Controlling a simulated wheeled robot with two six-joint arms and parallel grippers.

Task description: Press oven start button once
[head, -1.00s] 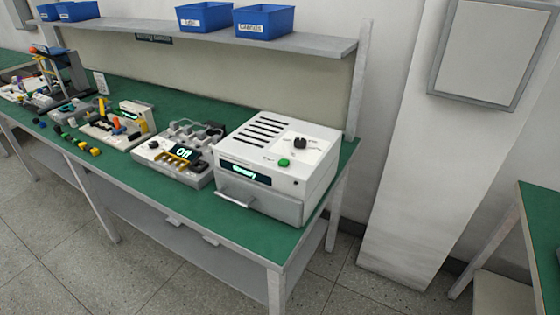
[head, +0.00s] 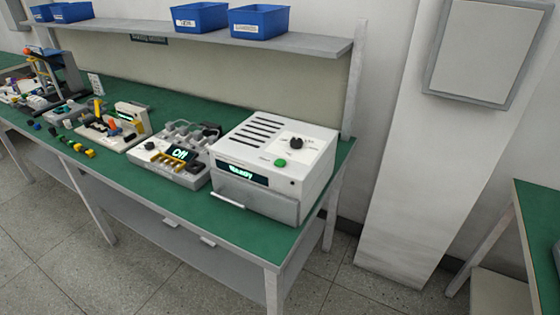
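The oven (head: 310,165) is a white box with a grey front and handle, standing at the right end of the green workbench in the head view. Its green button (head: 281,163) sits on the top near the front edge, in front of a black knob (head: 296,143). The front display (head: 242,174) is lit and appears to read "Ready". The oven door looks closed. Neither of my grippers shows in the head view.
The green workbench (head: 235,232) holds a device with an "Off" display (head: 180,153) left of the oven, and several small parts farther left. Blue bins (head: 259,21) stand on the shelf above. A white pillar (head: 410,180) and another green table (head: 540,205) are at right. Floor in front is clear.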

